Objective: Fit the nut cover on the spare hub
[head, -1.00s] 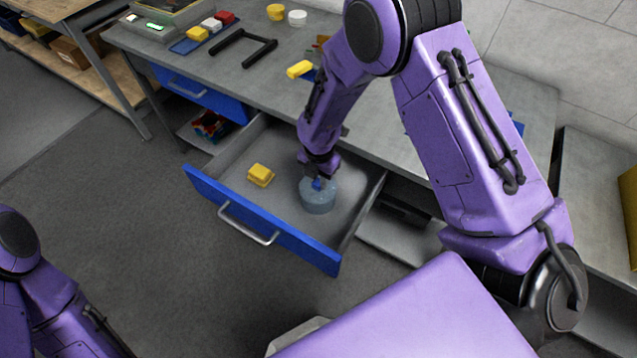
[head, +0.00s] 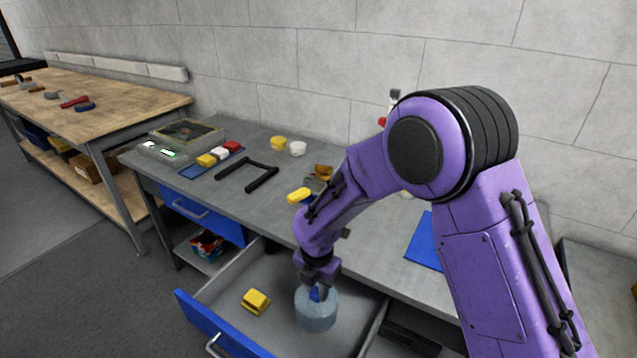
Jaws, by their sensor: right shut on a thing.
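My right gripper (head: 318,291) reaches down into the open drawer (head: 228,331). It is shut on a small blue piece at the top of a pale grey-blue round body (head: 316,316) in the drawer. The fingers partly hide the blue piece, and I cannot tell whether it is part of the round body or separate. I cannot tell for sure which thing is the nut cover or which is the spare hub. My left gripper is not in view.
A yellow block (head: 256,301) lies in the drawer, left of the round body.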

